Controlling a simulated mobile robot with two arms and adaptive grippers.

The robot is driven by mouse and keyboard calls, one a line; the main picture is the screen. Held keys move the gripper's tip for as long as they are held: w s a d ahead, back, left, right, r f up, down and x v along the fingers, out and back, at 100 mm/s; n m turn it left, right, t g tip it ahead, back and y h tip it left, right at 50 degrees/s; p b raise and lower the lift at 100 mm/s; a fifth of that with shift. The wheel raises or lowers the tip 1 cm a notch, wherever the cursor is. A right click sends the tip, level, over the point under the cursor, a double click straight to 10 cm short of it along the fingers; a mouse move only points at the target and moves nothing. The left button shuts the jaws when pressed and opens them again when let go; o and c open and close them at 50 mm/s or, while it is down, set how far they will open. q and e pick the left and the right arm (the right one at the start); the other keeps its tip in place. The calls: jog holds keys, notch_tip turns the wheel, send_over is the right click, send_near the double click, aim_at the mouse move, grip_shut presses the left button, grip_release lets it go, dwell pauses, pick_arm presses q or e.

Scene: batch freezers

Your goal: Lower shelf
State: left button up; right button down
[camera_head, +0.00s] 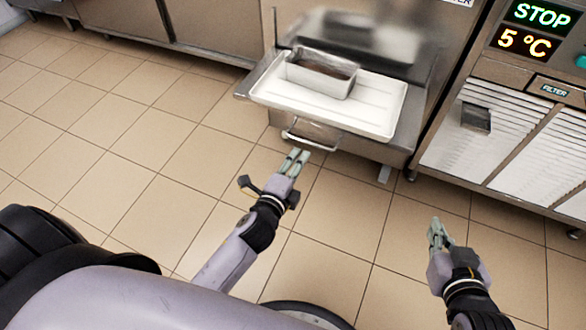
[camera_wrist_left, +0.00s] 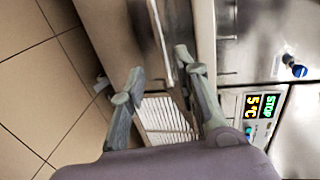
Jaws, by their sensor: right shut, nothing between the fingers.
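The steel shelf (camera_head: 244,88) juts out from the machine, low over the floor. A white tray (camera_head: 380,118) lies on it, with a metal pan (camera_head: 325,86) holding something dark at the tray's back left. A metal handle (camera_head: 312,138) sticks out under the shelf's front. My left gripper (camera_head: 298,157) is just in front of this handle. In the left wrist view its fingers (camera_wrist_left: 160,66) are spread, with a pale bar (camera_wrist_left: 158,30) showing between them, probably the handle. I cannot tell whether they touch. My right gripper (camera_head: 436,230) is shut and empty, over the floor at right.
A freezer with a lit STOP and 5 °C display (camera_head: 538,14) and vented panels (camera_head: 480,140) stands at the right. Steel cabinets (camera_head: 215,25) line the back left. The tiled floor (camera_head: 140,130) is clear at left and in front.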

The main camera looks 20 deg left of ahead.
pick_arm(q)
jog(key=v, duration=0.3)
dwell(0.5)
